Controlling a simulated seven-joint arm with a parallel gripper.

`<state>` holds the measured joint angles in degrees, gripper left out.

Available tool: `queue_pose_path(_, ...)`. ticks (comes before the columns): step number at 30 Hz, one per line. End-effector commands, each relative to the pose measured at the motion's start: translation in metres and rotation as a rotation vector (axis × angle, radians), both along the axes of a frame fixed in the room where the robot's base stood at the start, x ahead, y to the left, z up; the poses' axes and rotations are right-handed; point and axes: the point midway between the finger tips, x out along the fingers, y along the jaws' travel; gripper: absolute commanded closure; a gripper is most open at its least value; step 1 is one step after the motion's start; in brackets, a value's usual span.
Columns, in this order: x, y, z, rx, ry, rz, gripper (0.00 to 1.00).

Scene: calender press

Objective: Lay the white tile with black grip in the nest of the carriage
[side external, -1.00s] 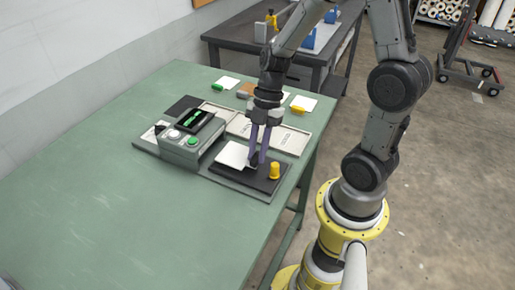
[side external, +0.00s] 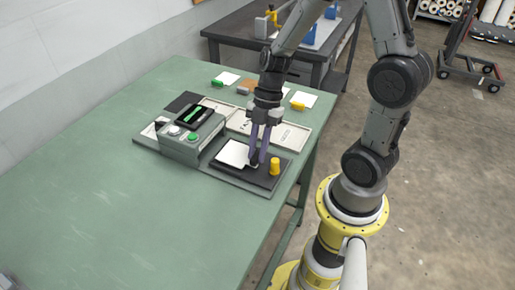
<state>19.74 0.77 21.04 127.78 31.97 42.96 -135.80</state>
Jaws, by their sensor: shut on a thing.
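My gripper (side external: 257,162) points down over the dark plate of the carriage (side external: 262,178). It is shut on the black grip of the white tile (side external: 236,152), and the fingers mostly hide the grip. The tile lies flat, low over or on the dark plate, left of the fingers. I cannot tell whether it is seated in the nest, as the tile covers it. The carriage's yellow knob (side external: 275,167) stands upright just right of the gripper.
The grey press housing (side external: 192,140) with its buttons stands left of the carriage. A pale tray (side external: 291,137) lies behind. Further back are other white tiles with a green grip (side external: 217,84) and a yellow grip (side external: 297,106). The front left of the green table (side external: 130,190) is clear.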

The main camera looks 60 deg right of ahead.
Motion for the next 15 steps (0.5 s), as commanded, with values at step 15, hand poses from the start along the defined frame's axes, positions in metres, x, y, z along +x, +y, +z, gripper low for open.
queue_pose_path(15,-0.0001,0.0002,-0.0044,0.001,0.0,-0.001,1.0)
